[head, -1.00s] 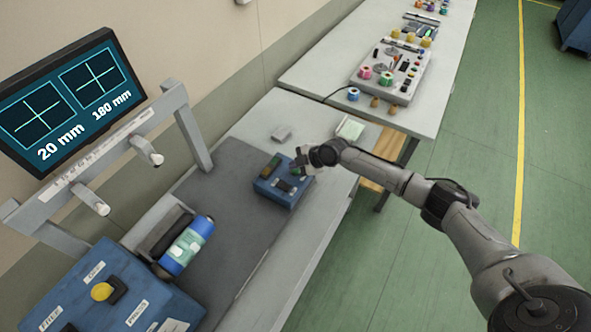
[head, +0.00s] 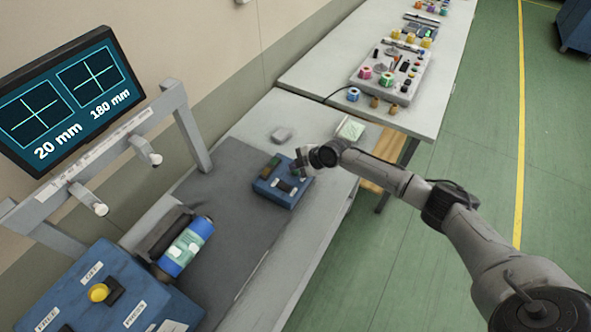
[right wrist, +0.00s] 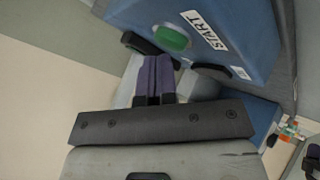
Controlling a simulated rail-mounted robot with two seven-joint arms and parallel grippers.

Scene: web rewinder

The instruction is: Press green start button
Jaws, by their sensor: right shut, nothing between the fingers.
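The green start button (right wrist: 172,38) is a round cap on a blue control box (right wrist: 130,15), beside a white START label (right wrist: 205,30) in the right wrist view. My right gripper (right wrist: 155,68) is shut and empty. Its purple-grey fingertips are just below the green button in that view; I cannot tell whether they touch it. In the head view the blue box (head: 279,203) sits on the table, with my right gripper (head: 300,166) at its upper right corner, where it hides the green button.
A blue box with a yellow button (head: 99,292) stands at the lower left, near a blue roll (head: 187,246). A grey frame (head: 190,125) and a monitor (head: 60,100) stand at the left. A second table (head: 330,72) holds several parts. Green floor is open at the right.

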